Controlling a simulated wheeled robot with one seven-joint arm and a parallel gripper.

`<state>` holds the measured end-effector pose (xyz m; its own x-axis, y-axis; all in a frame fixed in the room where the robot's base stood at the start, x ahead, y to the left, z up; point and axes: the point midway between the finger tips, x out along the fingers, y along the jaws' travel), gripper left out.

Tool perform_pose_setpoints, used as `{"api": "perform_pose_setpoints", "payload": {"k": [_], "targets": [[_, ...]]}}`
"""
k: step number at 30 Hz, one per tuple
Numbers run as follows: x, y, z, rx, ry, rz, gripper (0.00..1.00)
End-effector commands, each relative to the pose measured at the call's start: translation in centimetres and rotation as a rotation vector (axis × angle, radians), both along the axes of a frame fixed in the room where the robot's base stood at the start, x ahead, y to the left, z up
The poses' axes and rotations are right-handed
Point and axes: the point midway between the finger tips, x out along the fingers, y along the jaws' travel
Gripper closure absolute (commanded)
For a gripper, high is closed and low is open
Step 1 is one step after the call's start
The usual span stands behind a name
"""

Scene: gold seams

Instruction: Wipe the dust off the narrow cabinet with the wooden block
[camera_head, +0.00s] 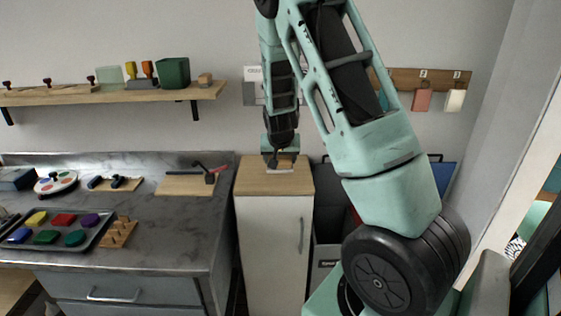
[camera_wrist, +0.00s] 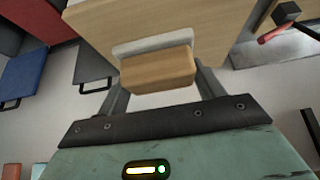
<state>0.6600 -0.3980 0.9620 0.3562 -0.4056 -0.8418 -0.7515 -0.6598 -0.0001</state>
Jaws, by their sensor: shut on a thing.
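The narrow cabinet (camera_head: 272,250) is white with a light wooden top (camera_head: 248,180); that top also fills the upper middle of the wrist view (camera_wrist: 165,18). My gripper (camera_head: 279,162) points down over the top. In the wrist view my gripper (camera_wrist: 158,78) is shut on the wooden block (camera_wrist: 158,70), one finger at each end. The block has a pale grey pad (camera_wrist: 152,43) along its far side. In the head view the pad shows as a pale strip at the cabinet top. I cannot tell whether it touches. No dust is clearly visible.
A dark counter (camera_head: 150,215) stands left of the cabinet, with a hammer (camera_head: 209,172) on a board and a tray of coloured pieces (camera_head: 15,240). A wall shelf (camera_head: 120,96) hangs above. Dark bins (camera_head: 326,235) and a blue panel (camera_head: 443,178) are at the right.

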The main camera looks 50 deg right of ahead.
Motion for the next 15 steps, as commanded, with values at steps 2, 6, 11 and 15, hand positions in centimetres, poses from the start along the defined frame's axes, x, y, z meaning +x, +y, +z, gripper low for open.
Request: {"api": "perform_pose_setpoints", "payload": {"k": [2,6,11,15], "targets": [[0.2,-0.2,1.1,-0.001,-0.002,0.001,0.54],[0.4,-0.3,1.9,-0.001,-0.001,0.001,0.54],[0.5,-0.4,2.2,-0.001,0.0,0.002,0.54],[0.5,-0.4,2.2,-0.001,0.0,0.002,0.54]]}}
